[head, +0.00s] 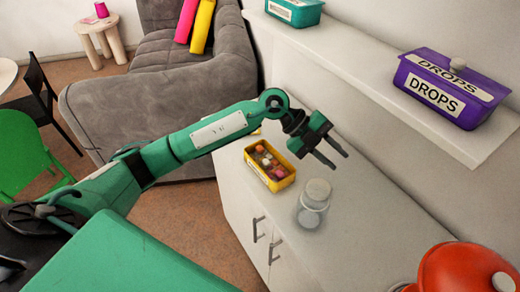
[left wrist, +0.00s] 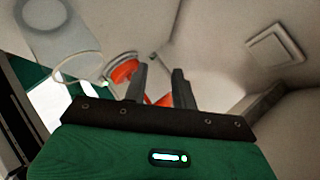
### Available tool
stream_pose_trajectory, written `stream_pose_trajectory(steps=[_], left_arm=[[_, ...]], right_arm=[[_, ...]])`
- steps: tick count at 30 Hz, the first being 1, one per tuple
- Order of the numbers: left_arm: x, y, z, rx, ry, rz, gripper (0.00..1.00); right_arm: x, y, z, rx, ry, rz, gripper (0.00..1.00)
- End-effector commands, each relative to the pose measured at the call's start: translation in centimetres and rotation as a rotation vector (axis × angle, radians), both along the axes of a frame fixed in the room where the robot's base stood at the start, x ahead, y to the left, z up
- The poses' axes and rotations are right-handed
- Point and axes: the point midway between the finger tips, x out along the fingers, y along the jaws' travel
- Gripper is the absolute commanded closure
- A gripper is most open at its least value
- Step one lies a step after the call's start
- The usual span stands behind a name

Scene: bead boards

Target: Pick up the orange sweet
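A yellow box (head: 250,166) stands on the white cabinet top with several small sweets in it, in orange, pink, white and dark tones. An orange sweet (head: 267,161) seems to lie among them, but the sweets are too small to tell apart surely. My left gripper (head: 340,162) is above the cabinet, to the right of the box and apart from it. Its two fingers are spread with nothing between them, as the left wrist view (left wrist: 159,72) also shows. That view does not show the box. My right gripper is not in view.
A clear jar with a pale lid (head: 318,189) stands just right of the box. A red rounded container (head: 455,270) is at the lower right. A purple DROPS box (head: 440,108) and a teal box (head: 295,12) sit on the shelf above. The cabinet top between jar and red container is clear.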

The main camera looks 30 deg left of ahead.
Motion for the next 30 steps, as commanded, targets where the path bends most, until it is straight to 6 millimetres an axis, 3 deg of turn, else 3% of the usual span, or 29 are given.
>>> stream_pose_trajectory(steps=[6, 12, 15, 21, 30], left_arm=[[3.5, 9.6, -1.8, 0.484, 0.101, 0.106, 0.73], [5.3, 18.1, -0.6, 0.817, 0.200, 0.279, 0.73], [5.6, 20.9, 0.2, 0.916, 0.235, 0.348, 0.73], [5.6, 22.8, 0.1, 0.987, 0.265, 0.402, 0.73], [5.6, 22.8, -5.5, 0.986, 0.267, 0.400, 0.73]], right_arm=[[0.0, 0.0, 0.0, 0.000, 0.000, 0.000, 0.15], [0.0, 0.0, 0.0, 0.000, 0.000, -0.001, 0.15], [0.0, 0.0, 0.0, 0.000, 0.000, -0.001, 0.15], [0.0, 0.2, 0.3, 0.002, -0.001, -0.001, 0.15], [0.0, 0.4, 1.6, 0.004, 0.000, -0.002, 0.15]])
